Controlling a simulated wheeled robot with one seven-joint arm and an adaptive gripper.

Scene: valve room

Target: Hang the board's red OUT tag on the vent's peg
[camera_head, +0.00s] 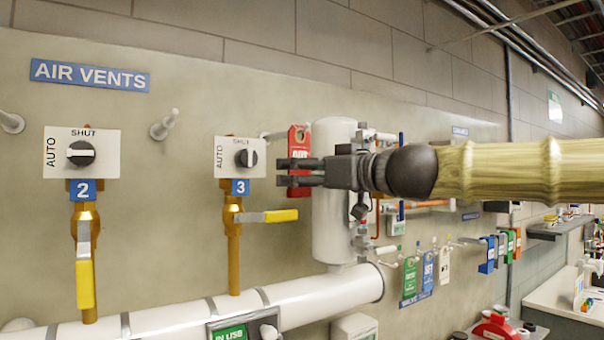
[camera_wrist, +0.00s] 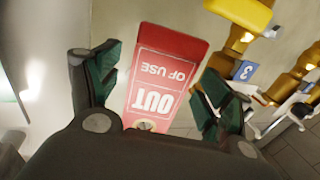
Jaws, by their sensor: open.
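The red OUT tag (camera_head: 299,141) is upright at the white peg (camera_head: 274,134) to the right of vent 3's selector (camera_head: 240,157). I cannot tell for sure whether its hole is around the peg. In the wrist view the red tag (camera_wrist: 161,80) reads "OUT OF USE" upside down, between the spread fingers, with gaps on both sides. My gripper (camera_head: 297,172) points left at the tag's lower part and covers some of it. Its fingers (camera_wrist: 162,88) are open and not closed on the tag. Vent 3's yellow handle (camera_head: 267,216) lies sideways.
Vent 2 (camera_head: 83,190) with its yellow handle down is at the left, with another peg (camera_head: 164,125) beside it. A white vertical tank (camera_head: 333,225) stands behind my gripper. Green (camera_head: 410,278), blue (camera_head: 428,272) and white (camera_head: 444,264) tags hang at the lower right. A white pipe (camera_head: 190,315) runs below.

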